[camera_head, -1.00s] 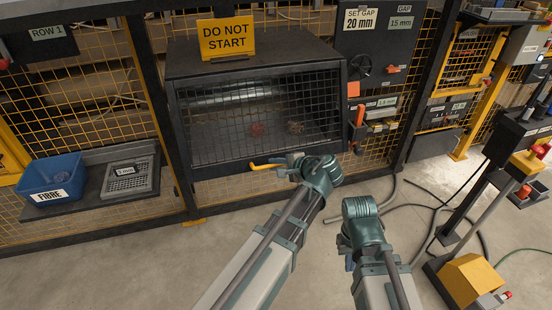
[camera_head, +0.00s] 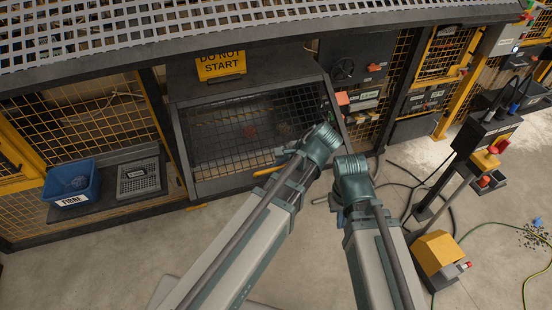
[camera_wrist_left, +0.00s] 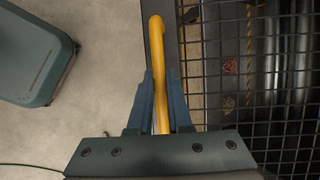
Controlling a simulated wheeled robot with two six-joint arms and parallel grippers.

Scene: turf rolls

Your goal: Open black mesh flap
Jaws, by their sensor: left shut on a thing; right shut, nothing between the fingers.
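The black mesh flap (camera_head: 235,143) covers the front of the dark hopper below the yellow sign. It looks closed. Its yellow handle (camera_head: 266,171) runs along its lower edge. My left gripper (camera_head: 283,162) is at the right end of this handle. In the left wrist view the handle (camera_wrist_left: 159,50) passes between the fingers of my left gripper (camera_wrist_left: 160,105), which are shut on it, with the mesh (camera_wrist_left: 290,110) to the right. Behind the mesh a few small reddish lumps show dimly. My right gripper (camera_head: 320,202) is shut and empty, over the floor right of the flap.
A blue bin (camera_head: 72,182) and a grey sieve tray (camera_head: 138,180) sit on a left shelf. A perforated panel (camera_head: 200,25) spans the top. Cables and a control stand are at right.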

